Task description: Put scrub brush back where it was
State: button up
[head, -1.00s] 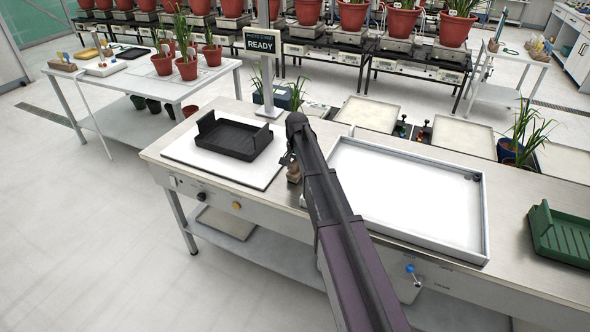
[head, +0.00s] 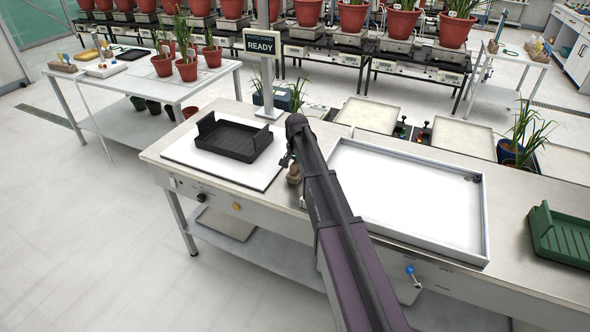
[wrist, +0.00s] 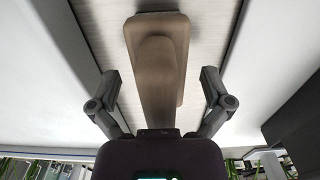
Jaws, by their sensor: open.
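The scrub brush (head: 294,175) is brown and lies on the metal bench top, in the strip between the white board and the white tray; my arm partly covers it in the head view. In the wrist view the brush (wrist: 157,60) runs lengthwise up the middle, with a wider block and a narrower raised part toward me. My gripper (wrist: 158,88) is open, with one finger on each side of the brush and visible gaps to it. In the head view my gripper (head: 286,160) is small and dark, just by the brush.
A black tray (head: 233,139) sits on the white board (head: 187,150) to the left. The shallow white tray (head: 410,195) is close on the right. A green tray (head: 566,240) is at the far right. The READY sign (head: 262,45) stands behind. The bench's front edge is close.

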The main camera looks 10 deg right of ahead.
jog(key=shift+r+p, duration=5.9)
jog(key=shift+r, duration=0.15)
jog(key=shift+s, duration=0.4)
jog(key=s+n, duration=0.7)
jog(key=s, duration=2.1)
jog(key=shift+s+a, duration=0.25)
jog(key=shift+a, duration=0.05)
